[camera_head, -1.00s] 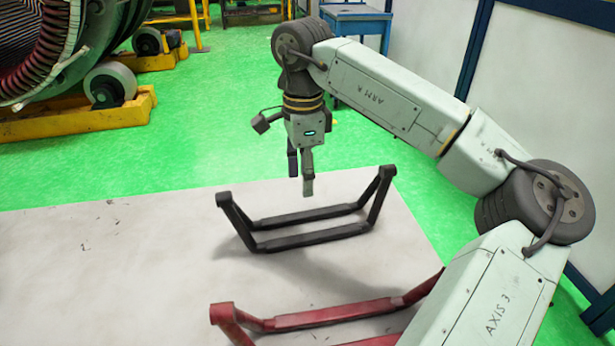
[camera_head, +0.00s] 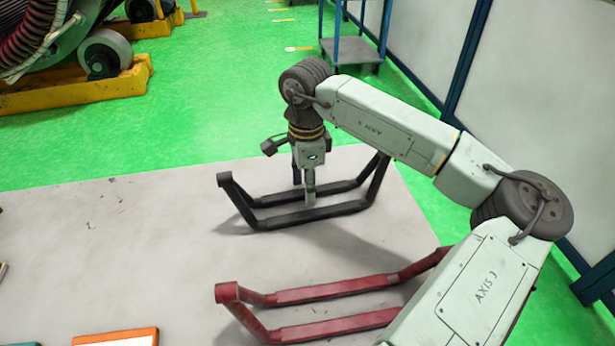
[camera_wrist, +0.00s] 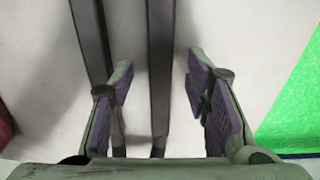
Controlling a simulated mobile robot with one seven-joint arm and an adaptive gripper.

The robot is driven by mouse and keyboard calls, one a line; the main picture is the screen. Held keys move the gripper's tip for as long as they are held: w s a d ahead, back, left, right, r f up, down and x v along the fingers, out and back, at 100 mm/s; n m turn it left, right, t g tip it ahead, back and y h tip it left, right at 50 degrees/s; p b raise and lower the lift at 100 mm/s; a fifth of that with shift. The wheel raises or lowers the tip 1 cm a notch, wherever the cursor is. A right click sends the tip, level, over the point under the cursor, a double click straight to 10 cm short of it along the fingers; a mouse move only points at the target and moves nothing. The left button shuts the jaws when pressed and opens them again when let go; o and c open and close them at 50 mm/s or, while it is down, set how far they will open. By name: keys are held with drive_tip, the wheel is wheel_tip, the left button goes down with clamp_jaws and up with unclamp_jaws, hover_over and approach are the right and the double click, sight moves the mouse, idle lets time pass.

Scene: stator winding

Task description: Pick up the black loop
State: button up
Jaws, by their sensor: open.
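The black loop (camera_head: 270,222) lies on the pale table top in the head view, with two long parallel bars and raised ends. My gripper (camera_head: 304,193) points down at the middle of its long bars. In the wrist view my gripper (camera_wrist: 159,76) is open, with purple-padded fingers apart. One bar of the black loop (camera_wrist: 160,40) runs in the gap between the fingers in that view. The other bar passes to the left, partly hidden by the left finger. Whether the fingers touch the loop cannot be told.
A red loop (camera_head: 330,291) lies in front of the black one, partly behind my arm. An orange-edged item (camera_head: 118,338) is at the table's near edge. A blue cart (camera_head: 352,48) stands behind on the green floor.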

drive_tip(key=shift+f, duration=0.4)
drive_tip(key=shift+c, duration=0.2)
clamp_jaws()
idle(0.3)
